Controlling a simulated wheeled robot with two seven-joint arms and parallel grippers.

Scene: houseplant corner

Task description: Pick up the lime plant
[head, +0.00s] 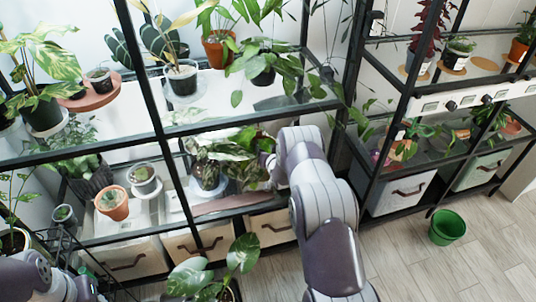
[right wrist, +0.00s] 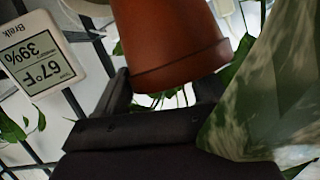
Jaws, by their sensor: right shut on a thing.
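My right arm reaches into the middle shelf of the black rack in the head view. Its gripper (right wrist: 163,86) is shut on a reddish-brown pot (right wrist: 168,38), which sits between the two fingers in the right wrist view. In the head view the leaves and my arm mostly hide the gripper and this pot. I cannot tell for sure whether the pot belongs to the lime plant. A pale variegated leaf (right wrist: 265,95) hangs close to the right finger. My left arm shows at the bottom left, with its gripper out of view.
A dark-leaved plant (head: 208,172) stands left of the right gripper. A white thermo-hygrometer (right wrist: 40,55) is near the pot. Black posts and shelf edges frame the space. A green pot (head: 447,227) stands on the open floor. A leafy plant (head: 212,272) is at the front.

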